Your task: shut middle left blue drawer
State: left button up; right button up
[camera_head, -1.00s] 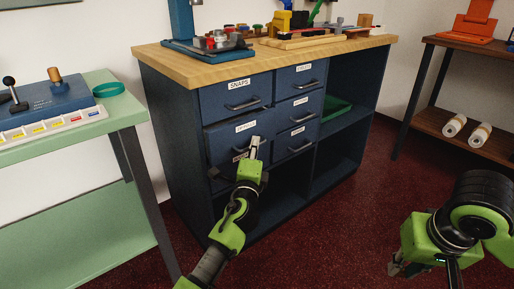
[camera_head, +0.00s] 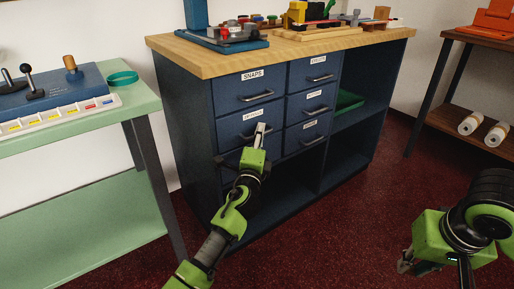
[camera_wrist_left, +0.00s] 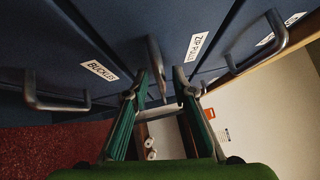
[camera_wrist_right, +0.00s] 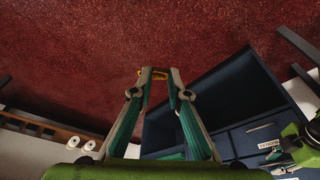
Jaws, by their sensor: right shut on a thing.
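The middle left blue drawer (camera_head: 229,132) has a white label and looks about flush with the cabinet front; a small gap cannot be ruled out. Its label reads "ZIP PULLS" in the left wrist view. My left gripper (camera_head: 261,129) is at this drawer's front and hides its handle from the head camera. In the left wrist view, the handle (camera_wrist_left: 155,62) lies at the open fingertips (camera_wrist_left: 164,88); contact is unclear. My right gripper (camera_head: 405,266) is far from the cabinet at the right. It is shut on a small yellow-orange thing (camera_wrist_right: 158,71).
Other drawers surround it: "SNAPS" (camera_head: 235,87) above and "BUCKLES" (camera_wrist_left: 50,78) below. The cabinet's wooden top (camera_head: 205,62) carries a tray and tools. A green table (camera_head: 150,100) stands left, a brown shelf (camera_head: 440,115) right. Red floor between is clear.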

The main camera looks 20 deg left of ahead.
pick_arm(q)
jog(key=s+d+f, duration=0.1)
jog(key=s, duration=0.9)
jog(key=shift+s+d+f, duration=0.15)
jog(key=shift+s+d, duration=0.25)
